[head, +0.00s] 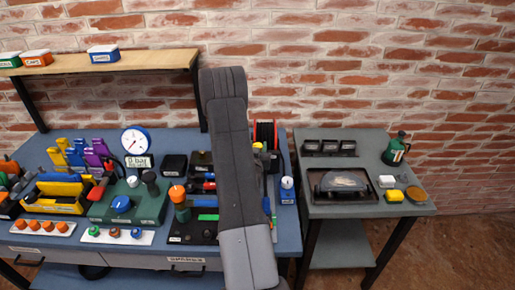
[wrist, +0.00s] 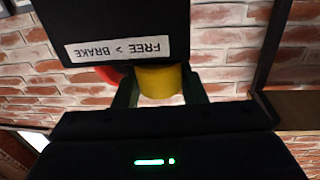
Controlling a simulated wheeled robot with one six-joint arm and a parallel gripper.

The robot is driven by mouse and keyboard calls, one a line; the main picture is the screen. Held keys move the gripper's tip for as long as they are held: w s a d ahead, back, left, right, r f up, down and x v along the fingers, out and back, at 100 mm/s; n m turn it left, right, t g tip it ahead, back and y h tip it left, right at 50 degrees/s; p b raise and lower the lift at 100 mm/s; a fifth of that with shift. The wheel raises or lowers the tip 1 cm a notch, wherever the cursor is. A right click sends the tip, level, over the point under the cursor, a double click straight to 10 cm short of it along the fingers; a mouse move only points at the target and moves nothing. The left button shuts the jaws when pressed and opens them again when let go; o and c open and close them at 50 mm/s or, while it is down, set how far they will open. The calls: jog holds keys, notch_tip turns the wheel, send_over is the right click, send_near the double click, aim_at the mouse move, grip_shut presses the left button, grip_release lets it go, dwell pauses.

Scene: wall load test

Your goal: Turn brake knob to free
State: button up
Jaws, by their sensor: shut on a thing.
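The brake knob (wrist: 160,82) is yellow and sits in the wrist view just under a dark box (wrist: 115,22). The box has a white label (wrist: 117,48) that reads "FREE > BRAKE" upside down in this view. My gripper (wrist: 157,92) has one dark finger on each side of the knob and is shut on it. I cannot tell which way the knob is turned; no pointer mark shows. In the head view my grey arm hides the gripper and most of that spot.
A red part (wrist: 108,74) shows beside the knob. In the head view, the blue bench (head: 180,140) is crowded with fixtures, including a gauge (head: 136,140) and a green block with a blue knob (head: 121,204). A side table (head: 310,205) stands right, and a brick wall lies behind.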

jog(key=shift+d+f+y+b, duration=0.1)
jog(key=shift+f+y+b, duration=0.15)
jog(key=shift+y+b, duration=0.45)
jog(key=n+y+b, duration=0.1)
jog(key=b, duration=0.2)
jog(key=shift+f, duration=0.1)
jog(key=n+y+b, duration=0.1)
jog(key=b, duration=0.2)
jog(key=shift+n+y, duration=0.3)
jog(key=n+y+b, duration=0.1)
jog(key=b, duration=0.1)
jog(key=n+y+b, duration=0.1)
jog(key=y+b, duration=0.1)
jog(key=shift+r, duration=0.25)
jog(key=shift+r+n+g+y+b, duration=0.1)
jog(key=shift+n+g+y+b, duration=0.3)
jog(key=shift+y+b, duration=0.3)
jog(key=shift+r+y, duration=0.1)
jog(key=shift+y, duration=0.2)
jog(key=o, duration=1)
